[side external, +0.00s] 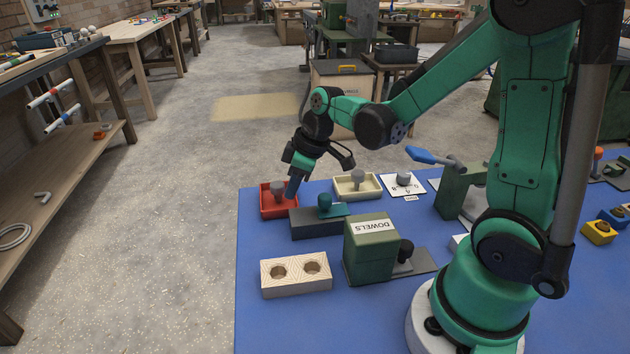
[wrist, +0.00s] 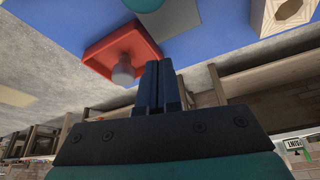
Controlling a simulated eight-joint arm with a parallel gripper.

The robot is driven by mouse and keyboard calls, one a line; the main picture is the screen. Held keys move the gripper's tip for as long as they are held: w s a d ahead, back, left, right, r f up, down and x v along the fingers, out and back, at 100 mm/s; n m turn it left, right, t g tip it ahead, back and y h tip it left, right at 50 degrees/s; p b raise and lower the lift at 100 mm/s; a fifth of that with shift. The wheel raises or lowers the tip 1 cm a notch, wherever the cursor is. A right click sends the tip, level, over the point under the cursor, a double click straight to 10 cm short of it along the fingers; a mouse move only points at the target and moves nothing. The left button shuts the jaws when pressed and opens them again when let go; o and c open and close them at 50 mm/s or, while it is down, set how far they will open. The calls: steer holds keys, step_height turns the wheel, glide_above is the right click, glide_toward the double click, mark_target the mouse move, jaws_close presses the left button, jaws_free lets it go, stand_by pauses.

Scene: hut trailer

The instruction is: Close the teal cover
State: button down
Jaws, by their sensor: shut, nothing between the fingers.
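The teal cover (side external: 332,209), with a round teal knob, lies on top of a long dark grey box (side external: 305,224) near the table's far left part. How far it covers the box is hard to tell. My gripper (side external: 292,188) points down just left of and behind the knob, by the red tray. Its blue fingers are together and empty; they also show in the wrist view (wrist: 160,72), beside the red tray.
A red tray (side external: 265,207) with a grey knob (wrist: 122,74) is beside my fingers. A cream tray (side external: 346,189) and a white dial plate (side external: 416,190) stand behind. A green dowel box (side external: 368,258) and a wooden block with holes (side external: 296,284) are nearer. Blue tabletop is clear at front left.

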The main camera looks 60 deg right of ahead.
steer(key=v, duration=0.9)
steer(key=s+a+f+m+t+h, duration=0.1)
steer(key=s+a+m+t, duration=0.2)
steer(key=a+m, duration=0.2)
steer(key=shift+s+a+h, duration=0.3)
steer(key=shift+a+h, duration=0.1)
steer(key=shift+a, duration=0.45)
steer(key=shift+f, duration=0.1)
